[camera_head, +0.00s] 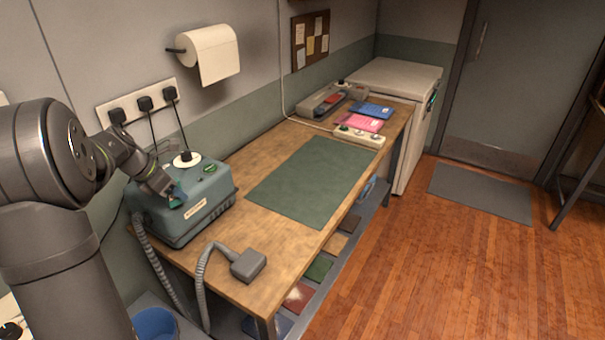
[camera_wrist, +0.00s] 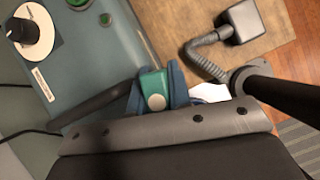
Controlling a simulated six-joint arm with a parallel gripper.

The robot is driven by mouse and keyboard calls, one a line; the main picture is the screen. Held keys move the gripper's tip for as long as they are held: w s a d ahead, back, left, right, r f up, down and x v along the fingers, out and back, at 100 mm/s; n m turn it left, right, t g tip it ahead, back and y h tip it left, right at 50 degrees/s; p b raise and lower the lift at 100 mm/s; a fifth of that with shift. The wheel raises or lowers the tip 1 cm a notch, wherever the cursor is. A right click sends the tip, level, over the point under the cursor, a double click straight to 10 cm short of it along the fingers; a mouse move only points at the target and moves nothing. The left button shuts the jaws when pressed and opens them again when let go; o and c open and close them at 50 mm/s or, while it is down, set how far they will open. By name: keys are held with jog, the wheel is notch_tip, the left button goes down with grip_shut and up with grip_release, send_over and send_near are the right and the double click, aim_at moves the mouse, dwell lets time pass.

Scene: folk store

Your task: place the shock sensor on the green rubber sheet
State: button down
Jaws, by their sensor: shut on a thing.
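My gripper (camera_head: 174,198) is shut on a small green block with a pale round spot, the shock sensor (camera_wrist: 152,88). In the wrist view the sensor sits between blue fingers (camera_wrist: 176,84). In the head view my gripper is in front of the teal machine's upper front, and only a little of the sensor shows. I cannot tell whether the sensor touches the machine. The green rubber sheet (camera_head: 315,178) lies flat and bare on the wooden bench, to the right of my gripper. It is not seen in the wrist view.
The teal machine (camera_head: 205,212) with a white dial stands left of the sheet. A grey block on a hose (camera_head: 248,265) lies on the bench's near end. A power strip (camera_head: 358,137), pink and blue packets (camera_head: 371,110) and a grey device (camera_head: 322,101) are beyond the sheet.

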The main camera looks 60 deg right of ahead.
jog(key=s+d+f+n, duration=0.1)
jog(key=s+d+f, duration=0.2)
jog(key=s+d, duration=0.6)
jog(key=s+d+f+n+t, duration=0.15)
jog(key=s+d, duration=0.45)
jog(key=d, duration=0.6)
jog(key=s+d+f, duration=0.3)
jog(key=s+d, duration=0.5)
jog(key=d, duration=0.2)
jog(key=w+f, duration=0.2)
jog(key=w, duration=0.1)
jog(key=w+d+f, duration=0.1)
jog(key=w+f, duration=0.1)
jog(key=w, duration=0.2)
jog(key=w+f, duration=0.2)
jog(key=w, duration=0.2)
jog(key=shift+w+d+f, duration=0.1)
jog(key=shift+d+f, duration=0.05)
jog(key=shift+f, duration=2.1)
jog(key=shift+f, duration=0.1)
jog(key=c, duration=1.3)
grip_release()
